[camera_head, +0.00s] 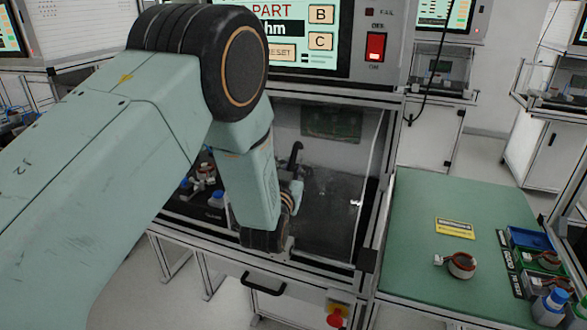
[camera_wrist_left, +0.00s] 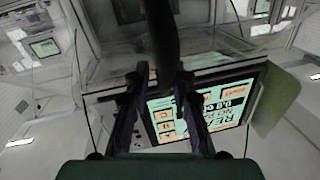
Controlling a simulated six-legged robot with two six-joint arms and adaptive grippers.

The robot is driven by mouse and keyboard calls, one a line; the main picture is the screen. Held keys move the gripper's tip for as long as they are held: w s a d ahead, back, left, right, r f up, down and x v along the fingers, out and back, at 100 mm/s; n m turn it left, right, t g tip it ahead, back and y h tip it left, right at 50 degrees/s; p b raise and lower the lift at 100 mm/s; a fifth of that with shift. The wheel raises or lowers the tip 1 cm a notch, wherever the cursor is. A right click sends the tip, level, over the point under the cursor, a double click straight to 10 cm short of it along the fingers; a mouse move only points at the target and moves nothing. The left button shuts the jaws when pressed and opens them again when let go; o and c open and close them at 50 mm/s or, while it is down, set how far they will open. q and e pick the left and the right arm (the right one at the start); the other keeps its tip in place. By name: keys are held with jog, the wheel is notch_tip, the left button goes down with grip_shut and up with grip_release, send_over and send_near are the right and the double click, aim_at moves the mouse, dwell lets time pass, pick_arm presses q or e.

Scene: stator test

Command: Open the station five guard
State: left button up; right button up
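The station with the large test screen (camera_head: 293,37) stands in front of me, and its guard looks like a clear panel (camera_head: 335,205) in a metal frame below the screen. I cannot tell for sure whether it is fully shut. A black curved handle (camera_head: 296,153) shows beside my left wrist. My left arm covers the left part of the opening and hides the fingertips in the head view. In the left wrist view my left gripper (camera_wrist_left: 163,85) has its two fingers apart, with a black bar (camera_wrist_left: 160,35) between them. Contact is unclear. My right gripper is not in view.
A green worktop (camera_head: 410,240) at the right holds a copper-wound stator (camera_head: 461,265), a yellow label (camera_head: 454,228), small bins (camera_head: 530,238) and a blue-capped bottle (camera_head: 549,308). A red rocker switch (camera_head: 375,46) is beside the screen. A red stop button (camera_head: 335,319) is below the opening.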

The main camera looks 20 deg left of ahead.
pick_arm(q)
jog(key=shift+s+a+f, duration=0.1)
jog(key=shift+a+f, duration=0.05)
jog(key=shift+a, duration=0.15)
jog(key=s+d, duration=0.1)
jog(key=s, duration=1.1)
jog(key=shift+d, duration=0.3)
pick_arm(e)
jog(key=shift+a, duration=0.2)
pick_arm(q)
jog(key=shift+w+a, duration=0.1)
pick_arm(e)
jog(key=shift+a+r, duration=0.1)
